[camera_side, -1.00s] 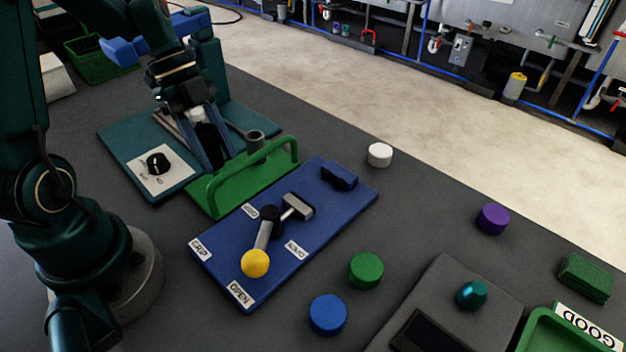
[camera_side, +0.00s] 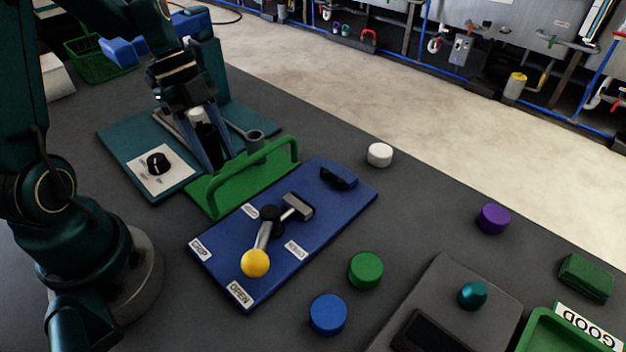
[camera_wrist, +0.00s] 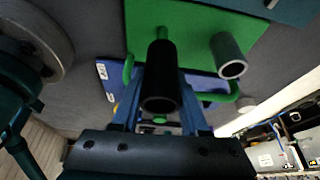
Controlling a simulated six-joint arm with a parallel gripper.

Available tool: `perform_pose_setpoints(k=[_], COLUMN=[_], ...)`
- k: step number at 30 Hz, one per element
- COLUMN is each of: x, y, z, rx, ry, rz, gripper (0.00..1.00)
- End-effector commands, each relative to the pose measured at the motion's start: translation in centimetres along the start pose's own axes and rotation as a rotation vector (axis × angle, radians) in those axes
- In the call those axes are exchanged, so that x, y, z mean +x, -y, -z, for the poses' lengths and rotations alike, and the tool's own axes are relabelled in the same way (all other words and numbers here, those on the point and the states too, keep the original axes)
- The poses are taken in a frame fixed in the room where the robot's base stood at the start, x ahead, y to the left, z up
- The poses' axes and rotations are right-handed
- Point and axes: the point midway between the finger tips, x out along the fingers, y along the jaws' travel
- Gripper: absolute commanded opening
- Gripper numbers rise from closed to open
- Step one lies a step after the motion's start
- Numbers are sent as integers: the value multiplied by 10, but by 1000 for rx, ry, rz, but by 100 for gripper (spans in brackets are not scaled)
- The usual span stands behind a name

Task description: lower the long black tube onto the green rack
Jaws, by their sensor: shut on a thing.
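The long black tube (camera_wrist: 160,75) is between the two blue fingers of my gripper (camera_wrist: 160,112), which is shut on it. In the wrist view its open end faces the camera and its far end points at the green rack (camera_wrist: 190,25). In the side view the tube (camera_side: 206,136) looks upright between the fingers (camera_side: 218,160), at the back of the green rack (camera_side: 235,188). Its lower end is hidden there, so I cannot tell whether it touches the rack.
A short grey tube (camera_side: 255,141) stands on the rack, close beside my fingers. The rack has a raised green handle (camera_side: 297,150). A teal board with a black knob (camera_side: 158,163) lies left, and a blue clamp board (camera_side: 220,250) lies in front. Table right of it holds scattered caps.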

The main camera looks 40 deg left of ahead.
Motion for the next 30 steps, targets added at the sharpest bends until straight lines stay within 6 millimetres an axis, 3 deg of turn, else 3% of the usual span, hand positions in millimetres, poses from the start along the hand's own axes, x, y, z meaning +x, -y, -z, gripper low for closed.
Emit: perform_pose_setpoints(k=[30], x=[10], y=[0], z=[-4], rx=[0], ry=[-2], rz=[0], gripper=[0])
